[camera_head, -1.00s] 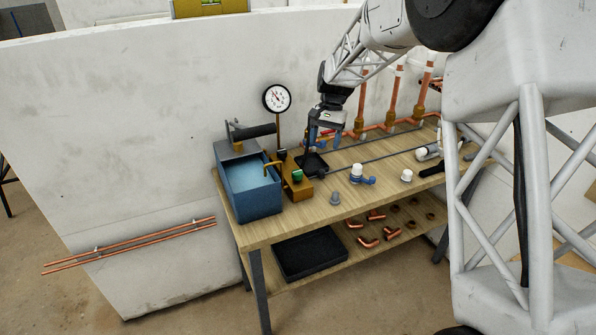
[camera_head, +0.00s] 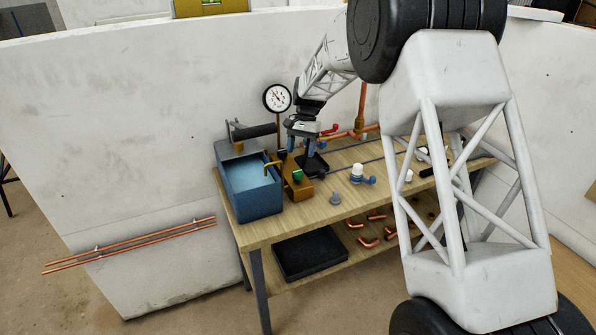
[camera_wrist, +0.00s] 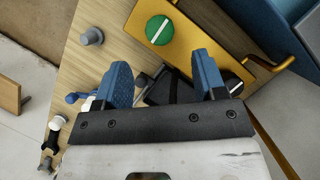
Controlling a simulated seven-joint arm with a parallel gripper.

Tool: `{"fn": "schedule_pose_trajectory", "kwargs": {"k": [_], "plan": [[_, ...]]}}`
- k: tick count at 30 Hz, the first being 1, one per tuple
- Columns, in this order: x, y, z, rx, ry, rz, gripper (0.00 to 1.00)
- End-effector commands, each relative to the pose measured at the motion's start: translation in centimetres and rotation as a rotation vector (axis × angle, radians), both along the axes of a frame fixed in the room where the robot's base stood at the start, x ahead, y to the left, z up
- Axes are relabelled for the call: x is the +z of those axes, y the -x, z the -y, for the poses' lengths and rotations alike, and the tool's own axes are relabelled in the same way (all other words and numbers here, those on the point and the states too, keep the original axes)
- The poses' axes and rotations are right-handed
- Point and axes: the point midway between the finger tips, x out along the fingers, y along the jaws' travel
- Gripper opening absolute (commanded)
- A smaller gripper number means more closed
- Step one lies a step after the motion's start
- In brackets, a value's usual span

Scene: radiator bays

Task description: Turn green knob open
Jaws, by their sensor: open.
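The green knob (camera_head: 298,175) sits on the brass-coloured block (camera_head: 302,190) beside the blue tank. In the wrist view the green knob (camera_wrist: 159,30) is round with a white line across it, on the yellow block (camera_wrist: 205,38). My gripper (camera_head: 299,148) is above the bench, just behind and above the knob. In the wrist view its two blue fingers (camera_wrist: 163,78) are apart with nothing between them; the knob lies beyond the fingertips. A black knob with a white mark (camera_wrist: 233,85) shows partly behind the right finger.
A blue water tank (camera_head: 254,203) with a lever stands left of the block, a pressure gauge (camera_head: 276,98) behind. A grey cap (camera_head: 335,198) and a white-and-blue valve (camera_head: 361,175) stand to the right on the wooden bench (camera_head: 290,222).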

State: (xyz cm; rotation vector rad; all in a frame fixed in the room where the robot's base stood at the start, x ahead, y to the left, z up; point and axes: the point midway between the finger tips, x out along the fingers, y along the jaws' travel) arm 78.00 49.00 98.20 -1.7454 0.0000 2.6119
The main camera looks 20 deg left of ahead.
Motion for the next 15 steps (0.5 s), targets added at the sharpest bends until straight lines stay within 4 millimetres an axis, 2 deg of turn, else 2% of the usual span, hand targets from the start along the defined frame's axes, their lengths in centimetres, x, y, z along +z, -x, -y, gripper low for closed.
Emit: {"fn": "schedule_pose_trajectory", "kwargs": {"k": [8, 15], "plan": [[-1.8, 0.8, 0.0, 0.000, 0.001, -0.002, 0.64], [-4.4, 1.9, 0.0, 0.001, 0.002, -0.002, 0.64]]}}
